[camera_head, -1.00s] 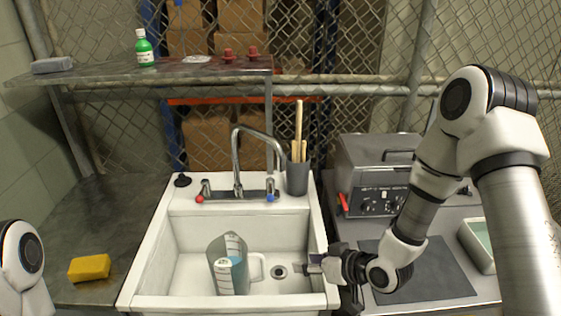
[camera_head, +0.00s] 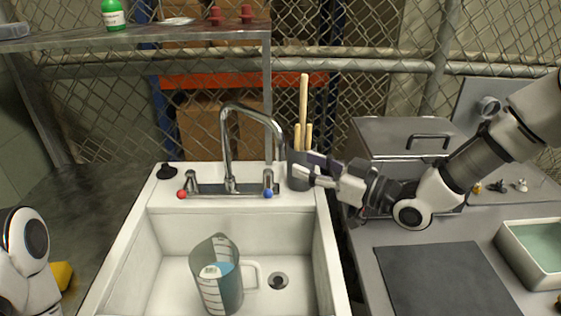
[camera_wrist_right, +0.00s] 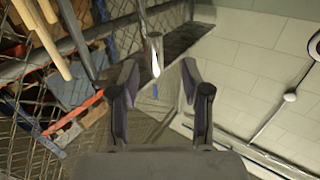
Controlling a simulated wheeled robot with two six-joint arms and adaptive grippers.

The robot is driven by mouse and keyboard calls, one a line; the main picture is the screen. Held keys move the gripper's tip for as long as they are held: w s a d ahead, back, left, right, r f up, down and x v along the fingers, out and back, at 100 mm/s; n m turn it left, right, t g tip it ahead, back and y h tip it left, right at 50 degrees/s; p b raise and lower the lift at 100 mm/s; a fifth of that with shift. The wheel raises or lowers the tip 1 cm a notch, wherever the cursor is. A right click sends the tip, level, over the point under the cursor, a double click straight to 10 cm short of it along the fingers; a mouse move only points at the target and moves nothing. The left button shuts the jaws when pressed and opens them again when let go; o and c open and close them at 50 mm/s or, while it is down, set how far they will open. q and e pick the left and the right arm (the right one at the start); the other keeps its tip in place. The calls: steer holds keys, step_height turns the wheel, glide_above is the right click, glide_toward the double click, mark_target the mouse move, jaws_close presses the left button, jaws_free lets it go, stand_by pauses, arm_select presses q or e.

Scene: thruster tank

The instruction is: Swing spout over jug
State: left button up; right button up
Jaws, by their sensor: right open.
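The chrome gooseneck spout (camera_head: 224,140) rises from the back ledge of the white sink (camera_head: 140,225). Its arch reaches right, and its end hangs near the grey utensil holder (camera_head: 298,181). The clear measuring jug (camera_head: 222,290) stands upright in the basin, in front of the tap, its handle to the right. My right gripper (camera_head: 304,168) is open, in front of the holder and just right of the spout's end. Contact is not visible. My left gripper is out of view.
Wooden handles (camera_head: 303,100) stick up from the holder. A red-marked tap handle (camera_head: 189,186) and a blue-marked one (camera_head: 268,184) flank the spout. A metal box (camera_head: 395,135) stands on the right counter behind a dark mat (camera_head: 440,280). A shelf (camera_head: 150,34) hangs above.

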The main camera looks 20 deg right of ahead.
mark_target(284, 155)
steer(key=p+x, duration=0.1)
steer(key=x, duration=0.6)
steer(key=shift+w+a+f, duration=0.1)
steer(key=shift+w, duration=0.3)
steer(key=shift+w+f, duration=0.15)
steer(key=shift+w, duration=0.15)
steer(key=shift+s, duration=0.15)
jaws_close()
